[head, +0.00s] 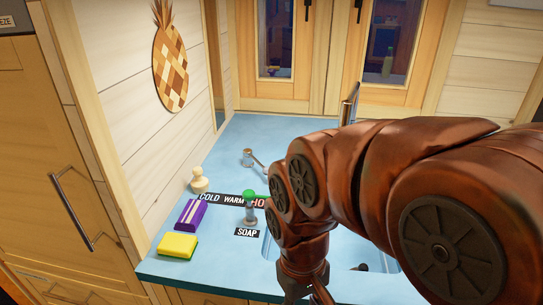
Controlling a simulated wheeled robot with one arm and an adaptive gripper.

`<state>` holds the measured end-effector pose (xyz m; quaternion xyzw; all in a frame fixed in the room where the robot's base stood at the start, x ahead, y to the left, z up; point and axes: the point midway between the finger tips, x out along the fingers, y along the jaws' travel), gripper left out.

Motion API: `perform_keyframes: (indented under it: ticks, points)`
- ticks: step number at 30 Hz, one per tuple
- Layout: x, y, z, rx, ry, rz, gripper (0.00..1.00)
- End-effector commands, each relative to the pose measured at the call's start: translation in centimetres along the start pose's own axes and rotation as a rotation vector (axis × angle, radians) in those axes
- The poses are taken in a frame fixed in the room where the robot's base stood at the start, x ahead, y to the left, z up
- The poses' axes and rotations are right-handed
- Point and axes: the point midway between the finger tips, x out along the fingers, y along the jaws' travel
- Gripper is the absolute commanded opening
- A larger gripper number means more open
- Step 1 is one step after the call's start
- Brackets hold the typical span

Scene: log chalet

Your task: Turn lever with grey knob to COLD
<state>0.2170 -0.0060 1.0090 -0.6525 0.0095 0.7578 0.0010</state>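A small metal lever (256,159) stands on the blue counter beyond the label strip. Its grey rounded end (247,152) is at the upper left, and its rod slants down to the right toward my arm. My arm comes in from the right and bends down over the sink. My gripper (309,294) is at the bottom edge, mostly cut off, nearer the camera than the lever and apart from it. Its fingertips are not visible.
A green-topped soap dispenser (250,206) stands between label and sink, by a SOAP label (247,232). A purple box (190,214), yellow sponge (178,245) and pale wooden knobbed object (199,181) sit at the left. My arm hides much of the sink (267,263).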

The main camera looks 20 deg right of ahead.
Motion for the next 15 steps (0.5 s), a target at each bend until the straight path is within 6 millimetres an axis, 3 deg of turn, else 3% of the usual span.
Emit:
perform_keyframes:
  ticks: [15]
  points:
    - [-8.8, 4.8, -14.1, 0.067, 0.044, 0.083, 0.36]
